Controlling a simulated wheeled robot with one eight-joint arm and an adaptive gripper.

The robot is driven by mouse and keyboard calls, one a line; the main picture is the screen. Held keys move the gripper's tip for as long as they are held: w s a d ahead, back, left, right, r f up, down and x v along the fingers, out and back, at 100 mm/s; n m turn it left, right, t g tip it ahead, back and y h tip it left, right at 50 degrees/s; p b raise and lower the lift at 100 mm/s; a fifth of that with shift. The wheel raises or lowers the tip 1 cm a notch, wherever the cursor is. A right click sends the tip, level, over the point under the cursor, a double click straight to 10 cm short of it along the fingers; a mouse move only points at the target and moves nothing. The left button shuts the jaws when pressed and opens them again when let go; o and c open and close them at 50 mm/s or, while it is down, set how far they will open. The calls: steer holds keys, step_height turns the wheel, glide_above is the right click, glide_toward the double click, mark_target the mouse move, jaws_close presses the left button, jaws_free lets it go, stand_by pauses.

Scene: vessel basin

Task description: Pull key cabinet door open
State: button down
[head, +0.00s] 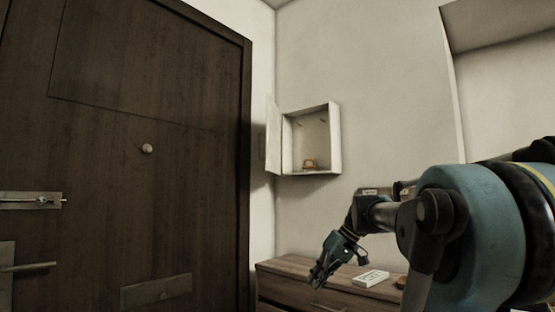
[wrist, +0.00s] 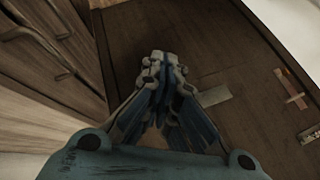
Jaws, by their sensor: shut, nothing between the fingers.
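The key cabinet (head: 335,140) is a small white box on the wall right of the dark door. Its door (head: 273,138) stands wide open, swung out to the left. Inside, small hooks show at the top and a small brown object (head: 310,164) sits at the bottom. My gripper (head: 318,283) is below the cabinet, in front of the dresser, apart from the cabinet door and pointing down. In the wrist view my gripper (wrist: 163,62) is shut with its fingers together and nothing between them. The cabinet does not show in the wrist view.
A wooden dresser (head: 285,277) stands below the cabinet, with a small white box (head: 371,278) on top. A large dark wooden door (head: 150,100) with a knob, a bolt and a handle fills the left. The wall around the cabinet is clear.

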steer(key=w+a+r+n+y, duration=0.1)
steer(key=w+r+n+y, duration=0.1)
steer(key=w+r, duration=0.35)
steer(key=w+a+r+n+y, duration=0.1)
steer(key=w+r+y, duration=0.15)
steer(key=r, duration=0.65)
steer(key=w+a+r+n+y, duration=0.1)
steer(key=w+r+n, duration=0.1)
steer(key=w+r, duration=0.45)
steer(key=n+t+y, duration=0.1)
steer(key=n+y, duration=0.4)
glide_toward(269, 153)
steer(key=a, duration=0.4)
steer(key=w+a, duration=0.1)
steer(key=a, duration=0.1)
steer(key=shift+a+f, duration=0.2)
steer(key=shift+a, duration=0.2)
